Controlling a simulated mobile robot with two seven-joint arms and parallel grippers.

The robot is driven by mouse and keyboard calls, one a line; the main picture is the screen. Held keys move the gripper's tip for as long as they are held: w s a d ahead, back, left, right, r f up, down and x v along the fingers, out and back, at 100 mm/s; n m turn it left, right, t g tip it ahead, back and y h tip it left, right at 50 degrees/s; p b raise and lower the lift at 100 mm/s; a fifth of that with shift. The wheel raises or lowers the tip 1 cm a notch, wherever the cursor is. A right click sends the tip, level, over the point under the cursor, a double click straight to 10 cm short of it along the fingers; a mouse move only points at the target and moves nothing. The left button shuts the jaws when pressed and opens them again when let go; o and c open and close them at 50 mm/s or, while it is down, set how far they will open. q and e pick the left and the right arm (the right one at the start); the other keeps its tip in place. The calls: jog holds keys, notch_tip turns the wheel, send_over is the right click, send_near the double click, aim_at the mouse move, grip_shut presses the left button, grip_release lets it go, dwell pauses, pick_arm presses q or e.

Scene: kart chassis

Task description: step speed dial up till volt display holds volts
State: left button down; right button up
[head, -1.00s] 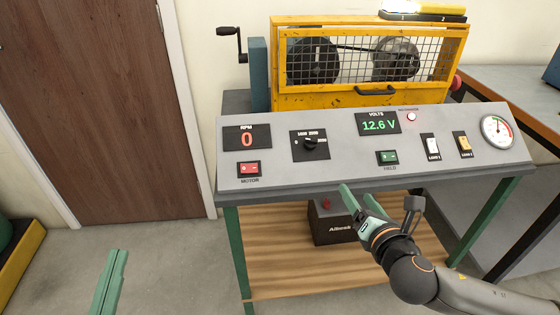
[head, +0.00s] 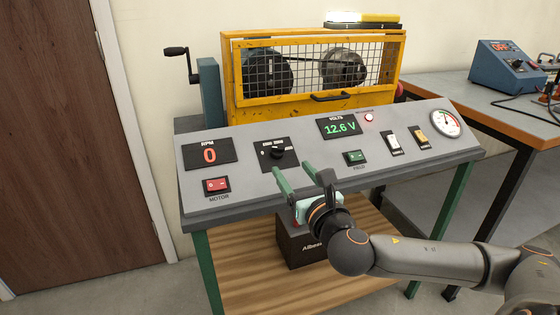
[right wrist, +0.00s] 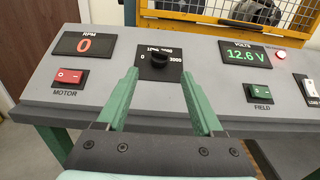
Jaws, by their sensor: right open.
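The speed dial (head: 278,153) is a black knob on a dark plate marked 0 to 3000, on the sloped grey panel. In the right wrist view the dial (right wrist: 159,61) sits ahead, between my open fingertips and a little beyond them. The volt display (head: 340,128) reads 12.6 V in green; it also shows in the right wrist view (right wrist: 247,55). My right gripper (head: 295,171) is open and empty just in front of the dial, apart from it. My left gripper is out of view.
The RPM display (head: 208,154) reads 0 above the red motor switch (head: 216,186). The green field switch (head: 355,157), two load switches (head: 394,142) and a round gauge (head: 445,123) lie to the right. A yellow mesh cage (head: 315,70) stands behind the panel.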

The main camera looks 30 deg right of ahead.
aim_at(278, 151)
jog(key=b+x, duration=0.1)
jog(key=x, duration=0.7)
jog(key=shift+a, duration=0.15)
grip_shut()
dwell(0.3)
